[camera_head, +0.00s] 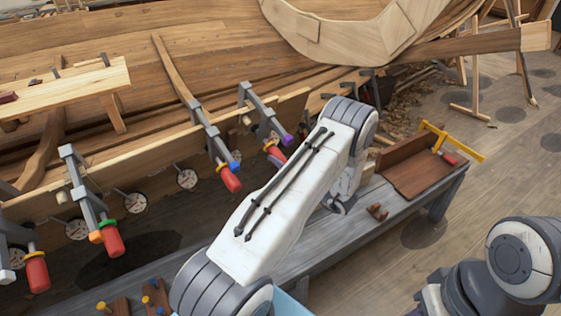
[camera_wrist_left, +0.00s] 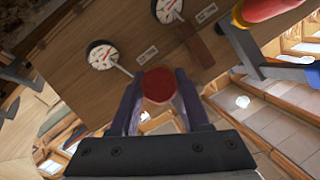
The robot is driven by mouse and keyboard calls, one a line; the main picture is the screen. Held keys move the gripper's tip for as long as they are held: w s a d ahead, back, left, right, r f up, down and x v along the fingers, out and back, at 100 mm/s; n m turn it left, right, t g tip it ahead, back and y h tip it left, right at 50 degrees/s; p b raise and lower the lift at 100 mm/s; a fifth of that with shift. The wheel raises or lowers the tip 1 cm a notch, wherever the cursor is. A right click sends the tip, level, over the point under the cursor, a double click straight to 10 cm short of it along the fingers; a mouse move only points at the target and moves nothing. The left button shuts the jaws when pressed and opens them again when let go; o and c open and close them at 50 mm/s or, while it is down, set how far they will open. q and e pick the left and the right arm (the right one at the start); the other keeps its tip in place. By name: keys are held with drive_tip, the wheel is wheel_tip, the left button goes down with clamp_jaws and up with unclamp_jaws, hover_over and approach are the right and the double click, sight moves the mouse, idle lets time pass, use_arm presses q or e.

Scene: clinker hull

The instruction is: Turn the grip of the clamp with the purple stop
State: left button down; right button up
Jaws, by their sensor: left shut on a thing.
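The clamp (camera_head: 262,110) with the purple stop (camera_head: 287,139) is on the plank edge, in the middle of the head view. Its red grip (camera_head: 278,157) is partly hidden behind my left arm. In the left wrist view the round end of the red grip (camera_wrist_left: 158,86) sits between the two dark fingers of my left gripper (camera_wrist_left: 158,100), which is shut on it. In the head view the fingers of that gripper are mostly hidden behind the arm. My right gripper does not show.
Other red-gripped clamps hang to the left, one with a blue stop (camera_head: 235,156) and one with a green stop (camera_head: 107,223). White dials (camera_head: 187,180) line the plank.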

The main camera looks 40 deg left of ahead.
use_arm(q)
drive_tip(key=shift+w+m+g, duration=0.1)
drive_tip(key=shift+m+g, duration=0.4)
drive_tip(key=shift+m, duration=0.2)
drive_tip(key=shift+c, duration=1.9)
unclamp_jaws()
drive_tip(key=shift+d, duration=0.1)
drive_tip(key=shift+d, duration=0.1)
drive_tip(key=d+b, duration=0.2)
drive_tip(key=d, duration=0.8)
drive_tip(key=shift+s+d+f+b, duration=0.15)
drive_tip(key=shift+s+f+b, duration=0.05)
drive_tip(key=shift+f+b, duration=0.15)
